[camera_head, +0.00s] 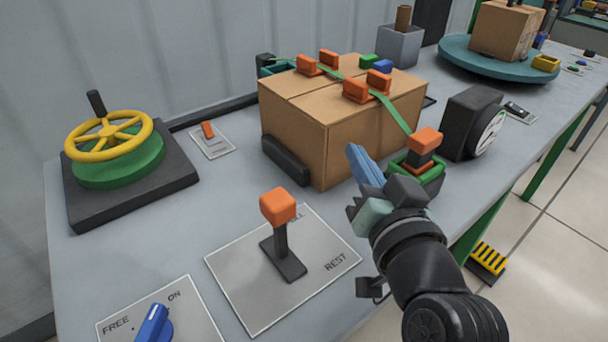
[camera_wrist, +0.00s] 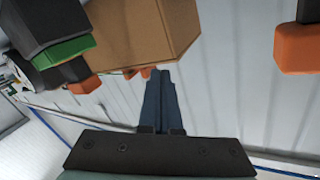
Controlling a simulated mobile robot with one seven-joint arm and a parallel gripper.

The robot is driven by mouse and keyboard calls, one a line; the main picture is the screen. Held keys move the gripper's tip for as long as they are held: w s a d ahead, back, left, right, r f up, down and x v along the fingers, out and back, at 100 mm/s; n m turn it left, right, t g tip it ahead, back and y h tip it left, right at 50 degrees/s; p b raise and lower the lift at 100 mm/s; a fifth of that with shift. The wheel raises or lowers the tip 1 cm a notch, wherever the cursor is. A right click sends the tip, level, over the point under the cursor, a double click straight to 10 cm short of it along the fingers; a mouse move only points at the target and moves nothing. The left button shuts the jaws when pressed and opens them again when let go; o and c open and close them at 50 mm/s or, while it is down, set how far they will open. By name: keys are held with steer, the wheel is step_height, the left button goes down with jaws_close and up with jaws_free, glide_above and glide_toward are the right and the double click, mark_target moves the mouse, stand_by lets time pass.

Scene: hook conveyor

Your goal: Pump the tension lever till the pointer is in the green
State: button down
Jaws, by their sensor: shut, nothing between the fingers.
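A lever with an orange grip (camera_head: 425,140) rises from a green housing (camera_head: 430,178) at the front right of the cardboard box. A green strap runs from this housing over the box. A black gauge (camera_head: 470,125) with a round white dial stands just right of it; the dial is seen edge-on and its pointer is too small to read. My gripper (camera_head: 357,152) is shut and empty, its blue fingers beside the box, left of the strap lever and apart from it. In the wrist view the shut fingers (camera_wrist: 160,75) point toward the box (camera_wrist: 145,35).
Another orange-topped lever (camera_head: 278,207) stands on a plate marked REST in front. A blue FREE/ON knob (camera_head: 153,325), a yellow handwheel (camera_head: 108,135) and a small orange switch (camera_head: 208,130) are at left. A teal turntable (camera_head: 480,60) is behind right. Bare table lies left of the box.

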mark_target(285, 214)
steer(key=s+f+m+g+y+p, duration=0.1)
steer(key=s+p, duration=0.1)
steer(key=p, duration=0.1)
steer(key=s+d+f+m+g+y+p, duration=0.1)
steer(key=s+f+p, duration=0.1)
steer(key=s+p, duration=0.1)
steer(key=s+d+f+m+g+y+p, duration=0.1)
steer(key=s+f+g+p, duration=0.1)
steer(key=p, duration=0.1)
steer(key=shift+s+f+p, duration=0.2)
steer(key=shift+f+p, duration=0.05)
steer(key=shift+p, duration=0.05)
steer(key=s+r+m+y+p, duration=0.2)
steer(key=s+p, duration=0.3)
steer(key=s, duration=0.2)
steer(key=s+a+r+m+t+y+p, duration=0.1)
steer(key=s+m+y+p, duration=0.1)
steer(key=s+p, duration=0.3)
steer(key=shift+s+a+r+m+y+p, duration=0.25)
steer(key=shift+s+r+m+y, duration=0.2)
steer(key=shift+s, duration=0.6)
steer(key=shift+f, duration=0.1)
steer(key=p+x, duration=0.3)
steer(key=x, duration=1.1)
steer(key=shift+w+d, duration=0.15)
steer(key=shift+r, duration=0.25)
